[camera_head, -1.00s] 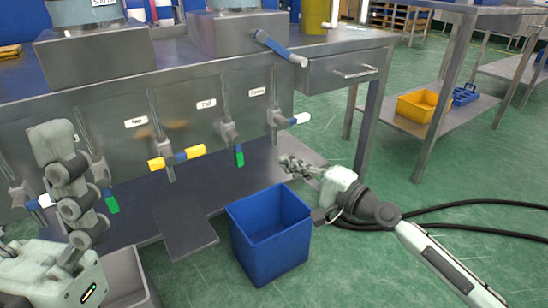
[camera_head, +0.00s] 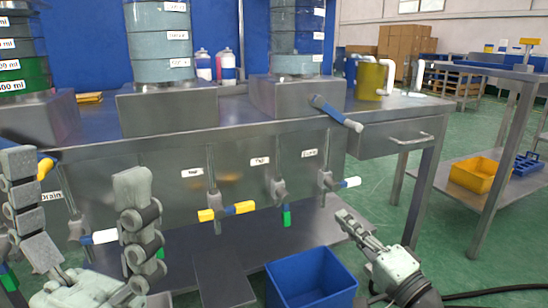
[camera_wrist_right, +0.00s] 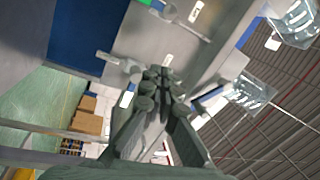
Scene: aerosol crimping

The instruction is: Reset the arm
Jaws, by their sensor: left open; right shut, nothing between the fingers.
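My left gripper (camera_head: 74,168) is at the lower left of the head view, in front of the steel bench (camera_head: 110,155). Its two grey fingers point up and stand wide apart, with nothing between them. My right gripper (camera_head: 345,216) is low at the right, close to the blue bin (camera_head: 312,280), with its fingers together and empty. The right wrist view shows these fingers (camera_wrist_right: 160,74) side by side, pointing towards the bench front and its valves.
The bench front carries valves with yellow (camera_head: 228,211), green (camera_head: 286,217) and white handles. A blue lever (camera_head: 335,112) juts out above the drawer (camera_head: 393,143). Tanks stand on the bench top. A yellow crate (camera_head: 474,174) lies on a shelf at right. Green floor lies between.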

